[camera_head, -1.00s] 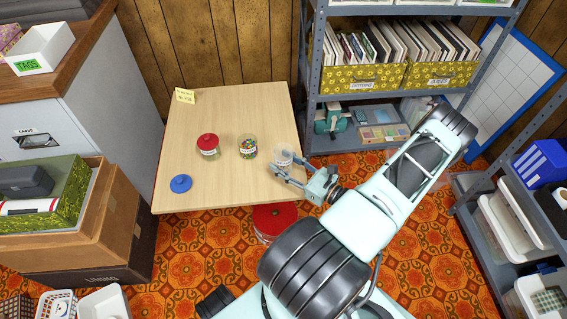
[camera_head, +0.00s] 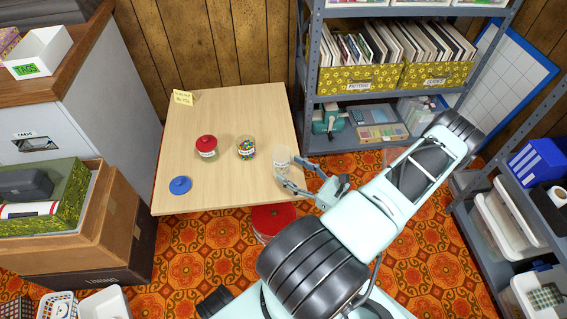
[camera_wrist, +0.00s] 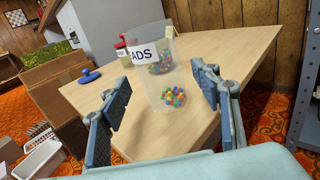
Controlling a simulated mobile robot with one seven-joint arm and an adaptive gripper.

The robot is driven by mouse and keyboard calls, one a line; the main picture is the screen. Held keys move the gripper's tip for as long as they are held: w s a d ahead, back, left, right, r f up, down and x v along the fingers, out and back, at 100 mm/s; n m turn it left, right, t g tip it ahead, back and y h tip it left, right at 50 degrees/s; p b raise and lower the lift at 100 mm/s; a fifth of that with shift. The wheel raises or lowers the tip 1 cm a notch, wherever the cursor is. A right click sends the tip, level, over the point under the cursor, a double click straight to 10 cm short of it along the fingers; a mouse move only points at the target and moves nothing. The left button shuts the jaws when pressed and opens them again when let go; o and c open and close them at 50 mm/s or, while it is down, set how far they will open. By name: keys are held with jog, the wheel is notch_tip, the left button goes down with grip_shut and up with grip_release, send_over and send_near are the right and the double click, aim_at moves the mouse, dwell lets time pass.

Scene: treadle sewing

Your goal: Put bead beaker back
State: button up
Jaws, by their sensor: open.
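The clear bead beaker (camera_head: 282,160) with a white label stands upright near the right front edge of the table (camera_head: 215,188). It also shows in the wrist view (camera_wrist: 151,82), with its label partly reading "ADS" and coloured beads visible at its base. My gripper (camera_head: 303,177) is open and empty, just in front and to the right of the beaker. In the wrist view, its fingers stand apart on either side of the beaker's image, with the beaker beyond them. A jar of coloured beads (camera_head: 246,148) stands left of the beaker.
A red-lidded jar (camera_head: 207,146) and a loose blue lid (camera_head: 180,185) are further left on the table. A yellow note (camera_head: 183,97) stands at the back left. A red round stool (camera_head: 273,217) is below the front edge. Shelves (camera_head: 313,60) rise behind right.

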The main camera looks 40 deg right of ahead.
jog(key=shift+v, duration=1.5)
